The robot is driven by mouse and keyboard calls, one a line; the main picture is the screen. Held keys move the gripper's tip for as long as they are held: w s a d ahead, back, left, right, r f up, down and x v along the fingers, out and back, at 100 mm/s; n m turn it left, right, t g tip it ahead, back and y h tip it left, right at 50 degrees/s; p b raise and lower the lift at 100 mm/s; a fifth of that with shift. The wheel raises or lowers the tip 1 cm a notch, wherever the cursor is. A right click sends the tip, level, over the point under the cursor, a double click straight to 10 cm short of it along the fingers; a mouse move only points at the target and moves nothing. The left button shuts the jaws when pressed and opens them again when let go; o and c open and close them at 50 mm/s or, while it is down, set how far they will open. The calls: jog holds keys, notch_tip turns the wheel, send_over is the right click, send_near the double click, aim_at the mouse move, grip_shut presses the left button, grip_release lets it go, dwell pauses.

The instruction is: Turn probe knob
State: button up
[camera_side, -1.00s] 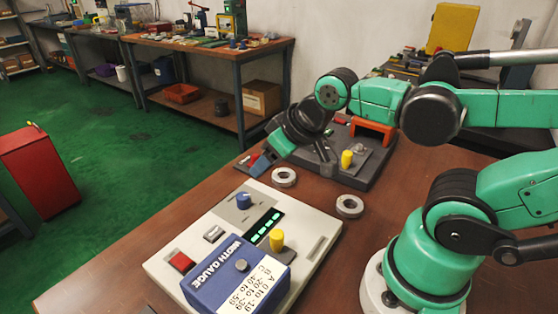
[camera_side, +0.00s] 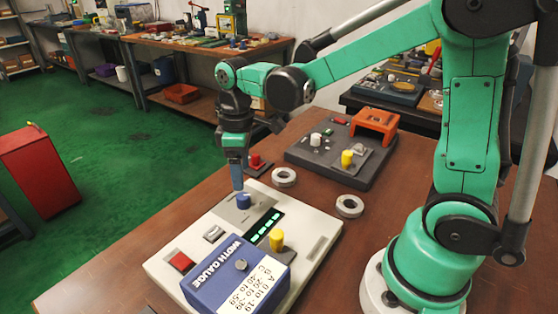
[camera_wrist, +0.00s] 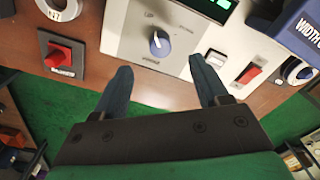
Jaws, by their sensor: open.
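The blue knob (camera_side: 243,201) stands on the pale panel of the width gauge (camera_side: 160,255), near its far end. In the wrist view the blue knob (camera_wrist: 160,43) has a white pointer line on top and lies between and just beyond my fingertips. My gripper (camera_side: 237,185) points down just above the knob in the side view, partly in front of it. In the wrist view my gripper (camera_wrist: 160,70) is open, with its two blue fingers apart and nothing between them. I cannot tell whether a finger touches the knob.
The panel also carries green displays (camera_side: 264,226), a yellow knob (camera_side: 277,240), a red button (camera_side: 181,262) and a blue WIDTH GAUGE block (camera_side: 235,280). Two grey rings (camera_side: 284,177) (camera_side: 349,206) lie on the table. A red knob on a dark plate (camera_wrist: 60,55) is nearby.

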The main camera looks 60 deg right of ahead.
aim_at(243, 195)
jog(key=shift+f, duration=2.95)
jog(key=shift+c, duration=0.2)
grip_shut()
